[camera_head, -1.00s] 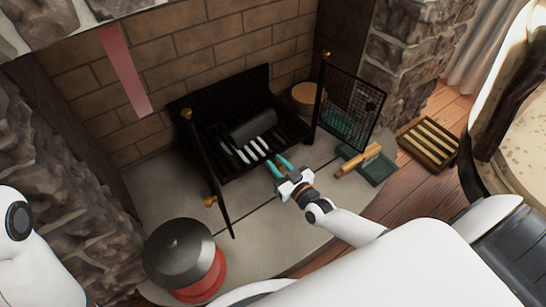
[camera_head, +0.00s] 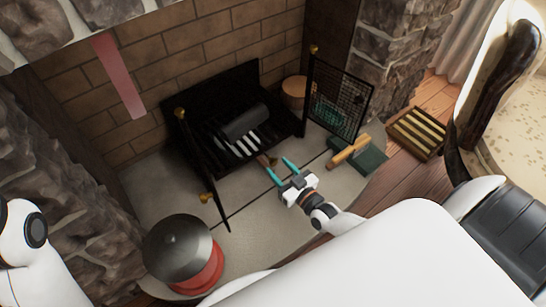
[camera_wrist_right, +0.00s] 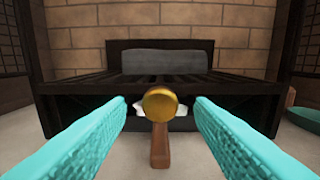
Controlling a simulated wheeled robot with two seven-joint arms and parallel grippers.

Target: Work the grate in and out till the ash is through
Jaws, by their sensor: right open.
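The black grate (camera_head: 215,135) stands in the brick fireplace, with a dark grey log (camera_head: 245,122) on its bars. Pale strips (camera_head: 240,147) show at its front between the bars; I cannot tell whether they are ash. In the right wrist view a brass knob (camera_wrist_right: 160,103) and a brown handle (camera_wrist_right: 160,150) stick out at the front middle of the grate (camera_wrist_right: 85,92). My right gripper (camera_head: 280,168) is open in front of the grate, its teal fingers on either side of the knob with gaps, not touching it. My left gripper is out of view.
A black mesh screen door (camera_head: 340,100) stands open at right, another door (camera_head: 205,165) at left. A dark-lidded red pot (camera_head: 180,250) sits front left. Bare hearth (camera_head: 255,220) lies between.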

